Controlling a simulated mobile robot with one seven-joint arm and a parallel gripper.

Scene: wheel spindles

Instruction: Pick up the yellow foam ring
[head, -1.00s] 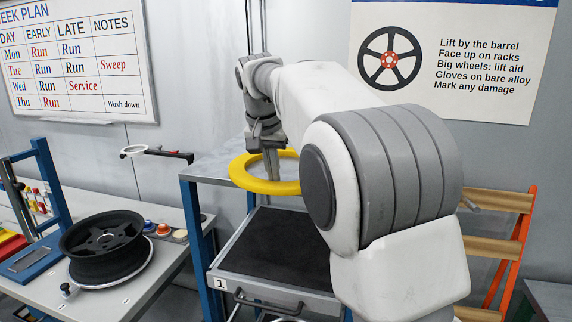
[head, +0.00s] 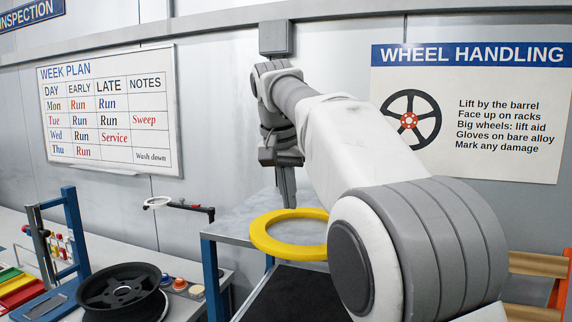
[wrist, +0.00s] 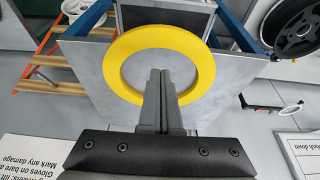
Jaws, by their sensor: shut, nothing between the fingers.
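The yellow foam ring (head: 262,243) lies flat on or just above a grey table top (head: 228,226), its near edge reaching the dark tray area in front. In the wrist view the whole ring (wrist: 118,63) shows against the grey top (wrist: 95,75), except where my fingers cover its lower part. My gripper (head: 290,206) points down, fingers together and empty. In the head view the fingertips are at the ring's far edge. In the wrist view the fingertips (wrist: 158,73) overlap the ring's opening; I cannot tell their exact height above it.
A dark-lined tray (head: 290,295) sits in front of the table top. A thin arm with a white hoop (head: 158,202) reaches out behind. An orange rack (head: 556,294) stands at right.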

